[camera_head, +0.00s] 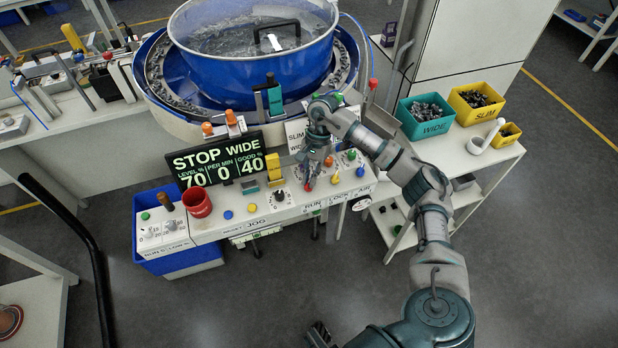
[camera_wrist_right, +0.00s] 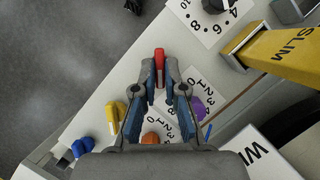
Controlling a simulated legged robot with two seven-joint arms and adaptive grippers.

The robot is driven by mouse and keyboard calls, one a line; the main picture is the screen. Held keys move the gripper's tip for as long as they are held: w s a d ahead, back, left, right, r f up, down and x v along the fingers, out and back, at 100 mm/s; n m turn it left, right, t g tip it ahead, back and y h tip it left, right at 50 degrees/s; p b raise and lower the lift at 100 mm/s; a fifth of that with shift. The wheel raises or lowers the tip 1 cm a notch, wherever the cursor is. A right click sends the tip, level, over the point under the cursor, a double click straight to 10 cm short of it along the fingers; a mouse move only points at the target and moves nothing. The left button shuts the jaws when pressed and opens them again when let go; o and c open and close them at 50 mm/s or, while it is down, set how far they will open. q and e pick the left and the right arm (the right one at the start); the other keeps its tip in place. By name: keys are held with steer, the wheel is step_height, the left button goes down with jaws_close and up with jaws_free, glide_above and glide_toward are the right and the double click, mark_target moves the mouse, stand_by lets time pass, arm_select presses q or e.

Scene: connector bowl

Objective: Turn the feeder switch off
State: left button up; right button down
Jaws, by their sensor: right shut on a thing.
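The control panel (camera_head: 262,213) runs along the front of the bench with several coloured knobs and switches. My right gripper (camera_head: 310,172) reaches down over its right part. In the right wrist view my right gripper (camera_wrist_right: 159,80) has its fingertips on either side of a red switch handle (camera_wrist_right: 159,55), shut on it. In the head view a red knob (camera_head: 308,187) shows just below the gripper. No label on the panel that I can read says feeder. RUN, LOCK, AIR and JOG are readable.
A blue feeder bowl (camera_head: 250,68) stands behind the panel, with a display (camera_head: 217,166) reading STOP WIDE. Yellow (camera_wrist_right: 113,115), orange (camera_wrist_right: 151,138) and purple (camera_wrist_right: 201,107) knobs sit close to the gripper. A red cup (camera_head: 197,203) stands at the panel's left.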

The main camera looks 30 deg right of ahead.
steer(key=shift+w+r, duration=0.1)
steer(key=shift+r, duration=0.05)
steer(key=c, duration=1.3)
jaws_free()
steer(key=shift+c, duration=0.2)
steer(key=shift+o, duration=0.5)
steer(key=shift+w+d+r, duration=0.1)
steer(key=shift+d+r, duration=0.05)
steer(key=shift+r, duration=0.05)
steer(key=v, duration=1.1)
steer(key=shift+w+d+r, duration=0.1)
